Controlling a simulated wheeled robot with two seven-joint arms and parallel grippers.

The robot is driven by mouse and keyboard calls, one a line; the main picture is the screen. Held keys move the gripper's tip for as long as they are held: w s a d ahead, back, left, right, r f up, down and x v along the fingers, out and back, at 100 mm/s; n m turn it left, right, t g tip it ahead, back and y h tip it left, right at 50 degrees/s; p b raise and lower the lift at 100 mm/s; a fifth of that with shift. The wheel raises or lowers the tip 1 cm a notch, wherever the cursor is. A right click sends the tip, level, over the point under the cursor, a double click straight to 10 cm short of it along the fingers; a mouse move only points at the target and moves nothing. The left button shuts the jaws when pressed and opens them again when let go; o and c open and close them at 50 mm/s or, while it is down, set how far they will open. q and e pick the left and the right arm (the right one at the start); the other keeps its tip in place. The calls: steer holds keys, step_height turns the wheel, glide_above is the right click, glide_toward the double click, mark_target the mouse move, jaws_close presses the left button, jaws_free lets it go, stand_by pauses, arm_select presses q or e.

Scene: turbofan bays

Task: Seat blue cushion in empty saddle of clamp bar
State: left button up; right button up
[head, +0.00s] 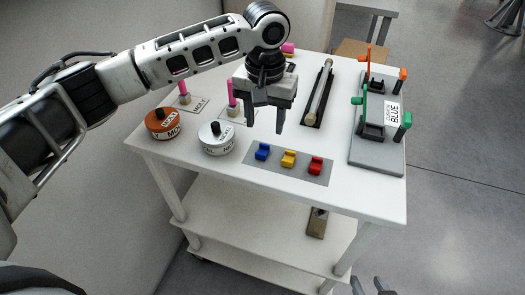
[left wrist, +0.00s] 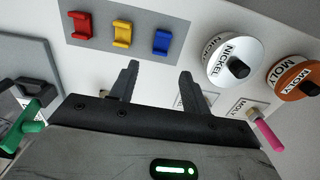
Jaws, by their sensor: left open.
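The blue cushion (head: 262,152) sits at the left end of a grey strip (head: 258,167) on the white table, beside a yellow cushion (head: 288,159) and a red cushion (head: 316,165). The blue cushion also shows in the left wrist view (left wrist: 161,41). The clamp bar (head: 376,152) stands on a grey plate at the table's right, with dark saddles, green and orange levers and a label reading BLUE. My left gripper (head: 265,128) is open and empty above the table, behind the cushions. Part of my right gripper (head: 372,288) shows at the bottom edge; its jaw state is unclear.
A white NICKEL tin (head: 217,139) and a brown MOLY tin (head: 163,123) stand left of the strip. Pink-topped pieces (head: 184,90) stand behind them. A tube (head: 320,92) lies in a dark cradle at the back. White table (head: 365,207) is clear in front right.

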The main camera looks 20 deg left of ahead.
mark_target(264, 144)
arm_select(q)
steer(key=shift+s+f, duration=0.2)
steer(key=shift+f, duration=2.7)
jaws_close()
